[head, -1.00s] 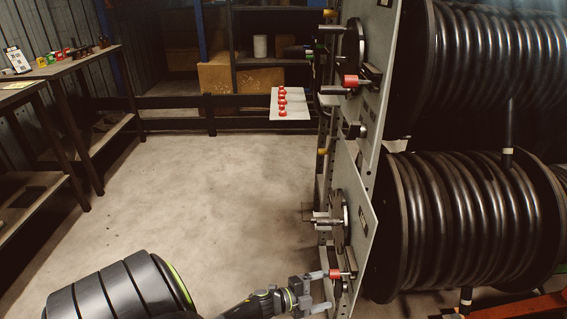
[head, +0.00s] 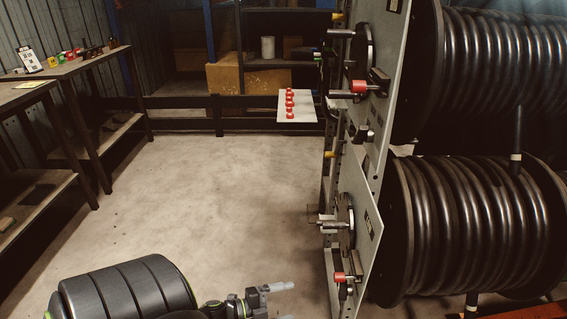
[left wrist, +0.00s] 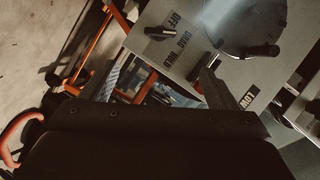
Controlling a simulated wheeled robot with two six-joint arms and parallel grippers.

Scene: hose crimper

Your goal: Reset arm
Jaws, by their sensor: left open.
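My left gripper (head: 284,302) is at the bottom of the head view, on the arm from the left. Its two pale fingertips are apart with nothing between them. It is left of the lower grey crimper panel (head: 357,219) and clear of the red-knobbed lever (head: 340,277) on that panel's lower edge. The left wrist view shows the dark gripper body across the bottom, with a grey panel (left wrist: 190,62) bearing printed labels and a dark round part (left wrist: 243,28) beyond. My right gripper is not in view.
Two large hose reels (head: 480,65) (head: 465,225) stand at the right. A small white shelf (head: 297,115) with several red pieces is beside the upper panel. Workbenches (head: 65,69) line the left wall. The floor (head: 190,200) in the middle is clear.

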